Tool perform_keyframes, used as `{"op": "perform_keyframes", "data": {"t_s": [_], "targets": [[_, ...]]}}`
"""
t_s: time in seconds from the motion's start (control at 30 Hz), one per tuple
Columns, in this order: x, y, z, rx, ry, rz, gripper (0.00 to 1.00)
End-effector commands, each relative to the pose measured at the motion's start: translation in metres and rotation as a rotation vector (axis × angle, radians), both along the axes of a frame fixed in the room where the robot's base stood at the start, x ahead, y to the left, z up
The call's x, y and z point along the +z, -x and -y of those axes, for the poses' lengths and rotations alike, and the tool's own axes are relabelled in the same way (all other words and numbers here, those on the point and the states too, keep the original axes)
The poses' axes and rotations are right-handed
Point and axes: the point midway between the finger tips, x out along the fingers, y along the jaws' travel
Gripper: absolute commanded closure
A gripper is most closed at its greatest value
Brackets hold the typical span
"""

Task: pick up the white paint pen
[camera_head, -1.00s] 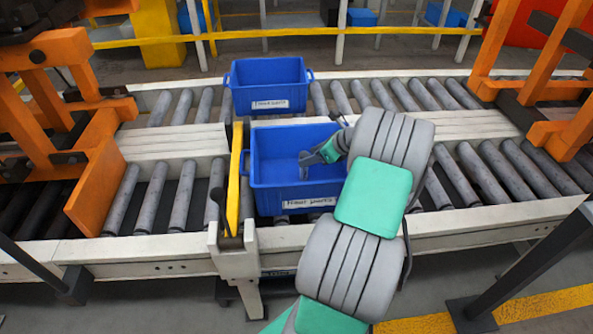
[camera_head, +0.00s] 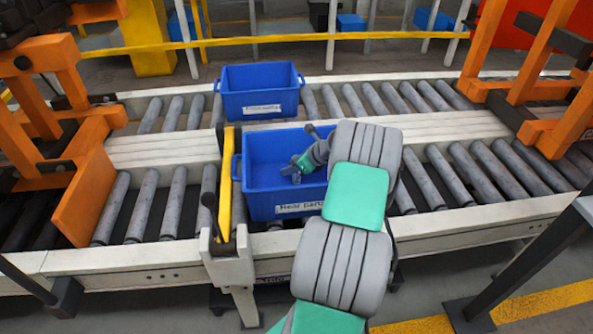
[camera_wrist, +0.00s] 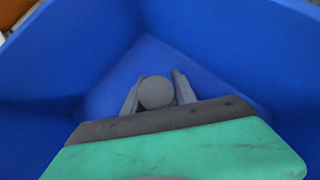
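I cannot make out a white paint pen in either view. My gripper (camera_head: 289,171) reaches down inside the near blue bin (camera_head: 262,190), which has a white label on its front. In the wrist view my gripper (camera_wrist: 157,90) has two grey fingers standing apart. A round grey shape (camera_wrist: 157,93) shows between them; I cannot tell whether it is a held thing or part of the gripper. The bin's blue walls (camera_wrist: 60,60) surround the gripper, and the visible floor beyond the fingers looks bare. My gripper and its teal mount hide the nearer part of the bin.
A second blue bin (camera_head: 259,104) stands behind on the far roller line. A yellow bar (camera_head: 225,180) rises close to the near bin's left side. Orange frames (camera_head: 90,195) stand at left and right. The rollers (camera_head: 470,175) on the right are clear.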

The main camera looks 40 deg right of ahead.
Motion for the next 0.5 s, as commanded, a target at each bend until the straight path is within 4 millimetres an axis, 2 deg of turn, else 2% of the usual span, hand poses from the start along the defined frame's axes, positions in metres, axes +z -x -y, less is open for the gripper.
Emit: {"op": "perform_keyframes", "data": {"t_s": [0.07,0.37,0.5], "targets": [[0.0001,0.0001,0.0,0.0,0.0,0.0,0.75],[0.0001,0.0002,0.0002,0.0,0.0,0.0,0.99],[0.0002,0.0002,0.0002,0.0,0.0,0.0,1.0]]}}
